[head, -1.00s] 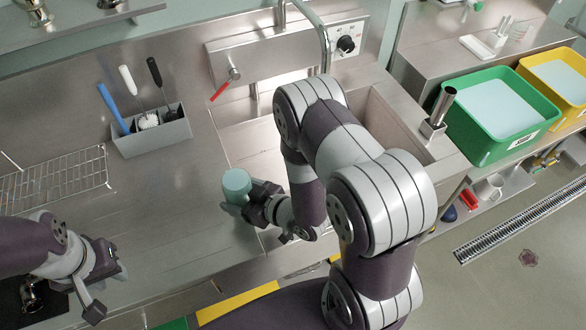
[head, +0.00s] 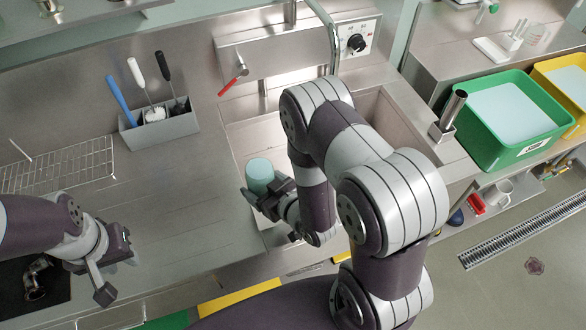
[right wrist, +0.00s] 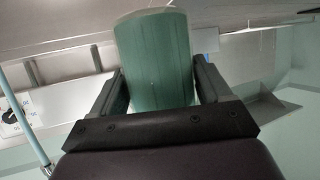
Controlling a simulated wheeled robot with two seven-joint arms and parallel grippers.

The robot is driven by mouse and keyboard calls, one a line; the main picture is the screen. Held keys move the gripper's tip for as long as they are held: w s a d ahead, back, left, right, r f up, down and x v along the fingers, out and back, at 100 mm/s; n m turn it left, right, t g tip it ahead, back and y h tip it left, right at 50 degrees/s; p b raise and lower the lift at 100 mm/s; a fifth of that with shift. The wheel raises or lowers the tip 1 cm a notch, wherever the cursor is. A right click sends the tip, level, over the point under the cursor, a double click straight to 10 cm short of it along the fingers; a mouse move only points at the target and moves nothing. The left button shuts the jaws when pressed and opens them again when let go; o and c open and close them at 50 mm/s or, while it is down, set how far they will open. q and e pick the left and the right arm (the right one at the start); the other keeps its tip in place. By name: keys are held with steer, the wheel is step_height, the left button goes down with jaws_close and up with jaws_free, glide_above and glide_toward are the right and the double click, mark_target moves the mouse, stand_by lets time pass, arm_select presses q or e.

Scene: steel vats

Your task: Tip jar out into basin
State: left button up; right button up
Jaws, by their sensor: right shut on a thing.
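The jar (head: 259,172) is a teal cylinder and looks about upright in the head view. My right gripper (head: 262,192) is shut around its side. In the right wrist view the jar (right wrist: 155,62) stands between the two fingers (right wrist: 160,95). The basin (head: 385,122) is a steel sink sunk in the counter, its middle hidden behind my right arm. The jar overlaps the left part of the basin in the head view; its height above it is hard to tell. My left gripper (head: 125,245) is at the lower left, away from the jar, its finger gap unclear.
A grey holder (head: 160,130) with brushes and a wire rack (head: 70,165) stand on the left counter. A green tub (head: 480,140) is at the right.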

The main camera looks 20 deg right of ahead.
steer(key=shift+w+d+f+m+g+y, duration=0.25)
steer(key=shift+d+f+m+g+y, duration=0.35)
steer(key=shift+m, duration=0.5)
stand_by(1.6)
steer(key=shift+w+d+f+m+g+y, duration=0.25)
steer(key=shift+d+f+m+y, duration=0.2)
steer(key=shift+m, duration=0.2)
steer(key=shift+w+d+f+m+g+y, duration=0.2)
steer(key=shift+d+m+y, duration=0.1)
steer(key=shift+m+y, duration=0.3)
stand_by(1.9)
steer(key=shift+r+m+y+p, duration=0.3)
steer(key=shift+r+m+y, duration=0.15)
steer(key=shift+r+m, duration=0.1)
stand_by(0.8)
steer(key=shift+f+m+g, duration=0.2)
steer(key=shift+m+g, duration=0.05)
steer(key=shift+m, duration=0.05)
stand_by(0.5)
